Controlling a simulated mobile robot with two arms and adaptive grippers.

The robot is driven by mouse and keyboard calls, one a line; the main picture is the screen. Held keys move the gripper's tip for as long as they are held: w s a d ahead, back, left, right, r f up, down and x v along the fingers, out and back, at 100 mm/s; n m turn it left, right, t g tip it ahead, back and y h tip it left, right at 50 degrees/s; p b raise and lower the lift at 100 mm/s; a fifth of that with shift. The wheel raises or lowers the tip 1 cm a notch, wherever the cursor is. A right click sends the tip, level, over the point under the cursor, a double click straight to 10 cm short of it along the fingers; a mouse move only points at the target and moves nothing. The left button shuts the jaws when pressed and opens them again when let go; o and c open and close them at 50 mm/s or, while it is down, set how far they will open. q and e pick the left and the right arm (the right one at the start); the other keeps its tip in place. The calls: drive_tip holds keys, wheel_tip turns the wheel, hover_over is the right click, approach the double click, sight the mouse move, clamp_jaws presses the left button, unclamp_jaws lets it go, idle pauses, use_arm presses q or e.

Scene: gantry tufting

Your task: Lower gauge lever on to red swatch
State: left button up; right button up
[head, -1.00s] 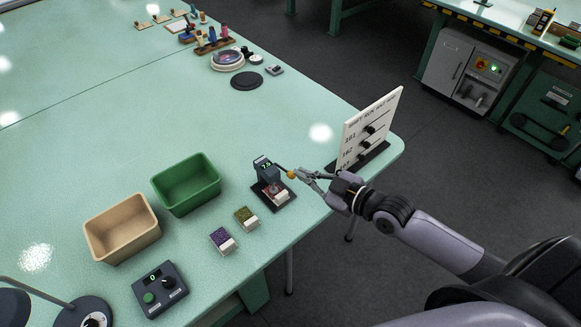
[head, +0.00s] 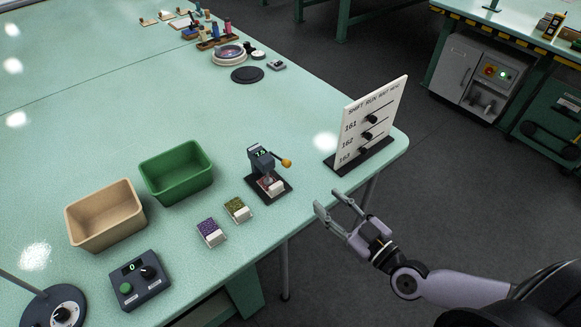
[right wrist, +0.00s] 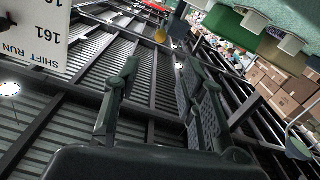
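The gauge (head: 262,164) stands on a dark base near the table's right edge, its display lit with digits I read as about 7.5. Its lever ends in an orange knob (head: 287,162) and sticks out to the right, pointing slightly down. The red swatch (head: 266,181) lies under the gauge head, mostly hidden, with a white tag in front. My right gripper (head: 329,202) is open and empty, off the table edge, to the right of and apart from the knob. The knob also shows in the right wrist view (right wrist: 160,35), beyond the open fingers. My left gripper is out of view.
A purple swatch (head: 207,229) and an olive swatch (head: 234,207) lie left of the gauge. A green bin (head: 176,185), a tan bin (head: 105,232) and a control box (head: 141,290) are further left. An upright board with sliders (head: 372,117) stands behind my right gripper.

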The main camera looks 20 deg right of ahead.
sight(290, 165)
drive_tip(key=x, duration=1.6)
drive_tip(key=shift+w+p, duration=0.1)
drive_tip(key=shift+p, duration=0.3)
drive_tip(key=shift+c, duration=0.3)
clamp_jaws()
